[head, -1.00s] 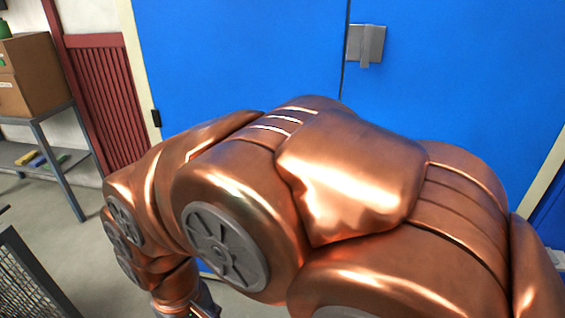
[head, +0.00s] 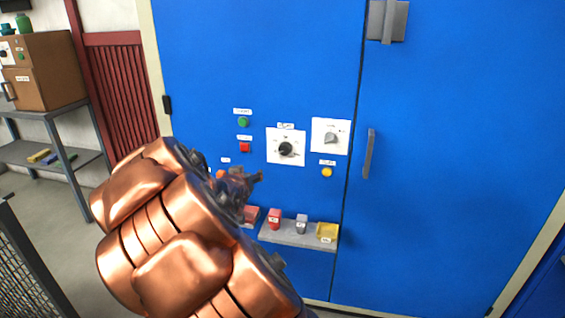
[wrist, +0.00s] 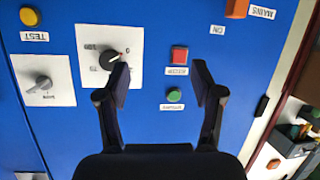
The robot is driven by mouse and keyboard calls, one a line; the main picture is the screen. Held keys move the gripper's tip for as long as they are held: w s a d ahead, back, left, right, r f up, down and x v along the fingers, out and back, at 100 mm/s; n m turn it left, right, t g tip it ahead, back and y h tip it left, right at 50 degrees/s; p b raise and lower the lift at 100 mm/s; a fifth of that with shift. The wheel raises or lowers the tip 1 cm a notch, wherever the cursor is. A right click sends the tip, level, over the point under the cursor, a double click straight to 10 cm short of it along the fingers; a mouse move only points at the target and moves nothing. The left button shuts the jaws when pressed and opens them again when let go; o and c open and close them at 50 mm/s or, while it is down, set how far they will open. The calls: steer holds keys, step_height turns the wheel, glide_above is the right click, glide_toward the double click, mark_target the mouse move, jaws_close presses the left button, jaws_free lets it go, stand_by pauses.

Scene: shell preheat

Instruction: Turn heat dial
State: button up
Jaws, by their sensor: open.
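On the blue cabinet door a black dial (head: 286,149) sits on a white plate with a scale. It also shows in the wrist view (wrist: 110,61), upside down, with a pointer mark. A grey knob (head: 331,138) on another white plate is to its right. A brown box (head: 45,70) at the far left has a small dark dial (head: 4,50) on a white plate. I cannot read which dial is for heat. My gripper (head: 257,180) is open and empty, left of and below the black dial; the wrist view shows its fingers (wrist: 161,72) apart, facing the door.
A green button (head: 243,122), a red button (head: 244,147) and a yellow button (head: 327,172) surround the dials. Below, a grey ledge (head: 290,238) holds small coloured items. A door handle (head: 369,153) stands out to the right. A metal shelf (head: 70,155) carries the brown box.

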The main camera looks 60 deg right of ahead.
mark_target(283, 150)
steer(key=shift+s+d+r+m+g+h+b, duration=0.25)
steer(key=shift+d+h, duration=0.5)
steer(key=shift+d, duration=1.9)
steer(key=shift+s+d+r+m+g+h+b, duration=0.3)
steer(key=shift+d+h, duration=0.5)
steer(key=shift+d, duration=1.85)
steer(key=shift+s+d+r+m+g+h+b, duration=0.15)
steer(key=shift+s+d+r+h, duration=0.4)
steer(key=shift+d, duration=2.1)
steer(key=shift+w+f, duration=0.15)
steer(key=shift+f, duration=0.15)
steer(key=shift+c, duration=0.2)
steer(key=c, duration=1.1)
